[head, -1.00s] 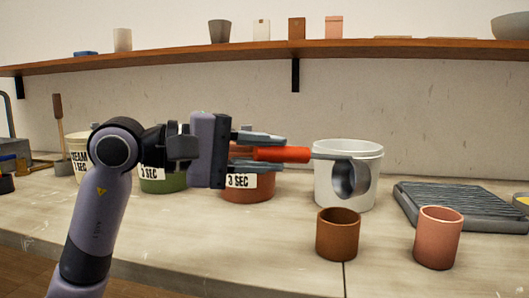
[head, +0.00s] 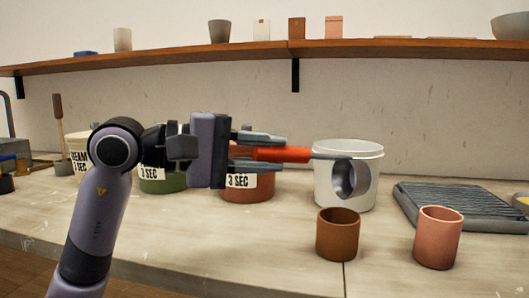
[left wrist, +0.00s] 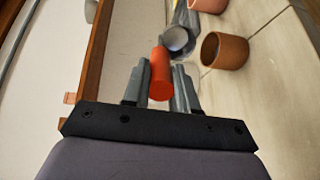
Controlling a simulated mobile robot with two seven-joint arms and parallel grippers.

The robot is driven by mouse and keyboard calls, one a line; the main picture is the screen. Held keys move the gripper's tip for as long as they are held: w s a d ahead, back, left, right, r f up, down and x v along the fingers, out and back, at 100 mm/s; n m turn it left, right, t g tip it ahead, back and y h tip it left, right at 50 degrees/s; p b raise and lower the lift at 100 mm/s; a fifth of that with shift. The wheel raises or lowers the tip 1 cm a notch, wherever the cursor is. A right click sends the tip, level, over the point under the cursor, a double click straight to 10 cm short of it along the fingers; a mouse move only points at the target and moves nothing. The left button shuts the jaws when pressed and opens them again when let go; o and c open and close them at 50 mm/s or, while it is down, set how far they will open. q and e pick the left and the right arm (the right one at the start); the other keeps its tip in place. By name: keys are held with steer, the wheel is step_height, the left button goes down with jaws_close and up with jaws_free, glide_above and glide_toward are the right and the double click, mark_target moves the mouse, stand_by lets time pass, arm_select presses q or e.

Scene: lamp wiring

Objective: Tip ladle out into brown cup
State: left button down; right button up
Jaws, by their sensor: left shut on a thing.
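The ladle has an orange-red handle (head: 282,154) and a grey metal bowl (head: 343,180). My left gripper (head: 284,154) is shut on the handle and holds the ladle level above the counter. The bowl hangs in front of the white bucket, above and slightly right of the brown cup (head: 338,235), apart from it. The bowl is turned on its side; I cannot make out any contents. The brown cup stands upright with its mouth open. The left wrist view also shows the handle (left wrist: 161,76), the bowl (left wrist: 177,42) and the brown cup (left wrist: 225,51). My right gripper is not in view.
A pink cup (head: 437,238) stands right of the brown cup. The white bucket (head: 325,185) stands behind the ladle bowl. A ribbed grey tray (head: 455,205) lies at the right. Labelled brown-red (head: 250,193) and green (head: 160,185) glaze buckets stand behind my left arm.

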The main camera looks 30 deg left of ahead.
arm_select(q)
steer(key=shift+r, duration=0.1)
steer(key=shift+r+p, duration=1.2)
steer(key=shift+r, duration=0.35)
steer(key=shift+f, duration=0.1)
